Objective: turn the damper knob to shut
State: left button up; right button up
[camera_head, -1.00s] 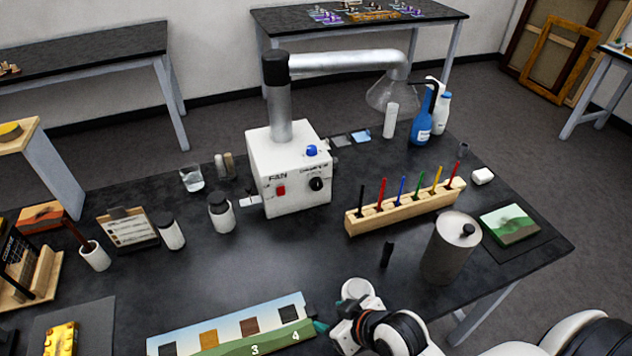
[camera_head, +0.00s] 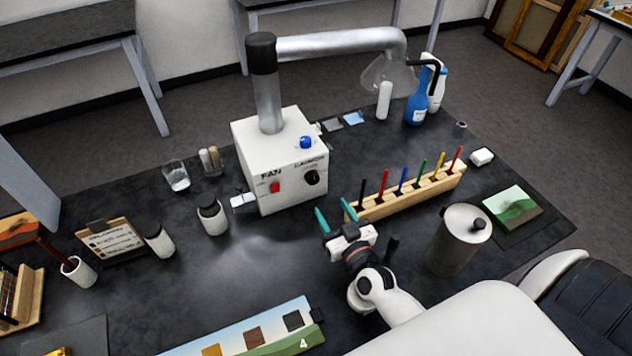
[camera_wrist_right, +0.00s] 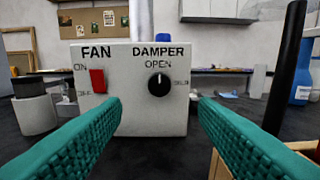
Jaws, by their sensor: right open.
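The damper knob (camera_head: 312,177) is a round black dial on the front of a white fan box (camera_head: 262,205). In the right wrist view the knob (camera_wrist_right: 158,83) sits below the word OPEN, with a second, hard-to-read label at its right. Its light pointer mark seems to point up toward OPEN. My right gripper (camera_head: 334,213) is open and empty, in front of the box and apart from the knob. In the wrist view its teal fingers (camera_wrist_right: 159,106) lie lower left and lower right of the knob. My left gripper is not in view.
A red fan switch (camera_wrist_right: 97,80) is left of the knob; a blue knob (camera_head: 306,142) is on the box top. A wooden rack of coloured tools (camera_head: 410,196) stands close right of my gripper. A grey canister (camera_head: 452,245) stands nearer me.

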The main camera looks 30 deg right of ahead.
aim_at(314, 181)
jog(key=w, duration=0.8)
jog(key=shift+w+d+p, duration=0.2)
jog(key=shift+p, duration=0.2)
jog(key=shift+w, duration=0.35)
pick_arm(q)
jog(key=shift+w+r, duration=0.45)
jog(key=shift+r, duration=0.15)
pick_arm(e)
jog(key=shift+w, duration=0.25)
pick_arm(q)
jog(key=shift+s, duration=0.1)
pick_arm(e)
jog(key=shift+c, duration=0.5)
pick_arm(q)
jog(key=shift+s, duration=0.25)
pick_arm(e)
jog(key=c, duration=0.9)
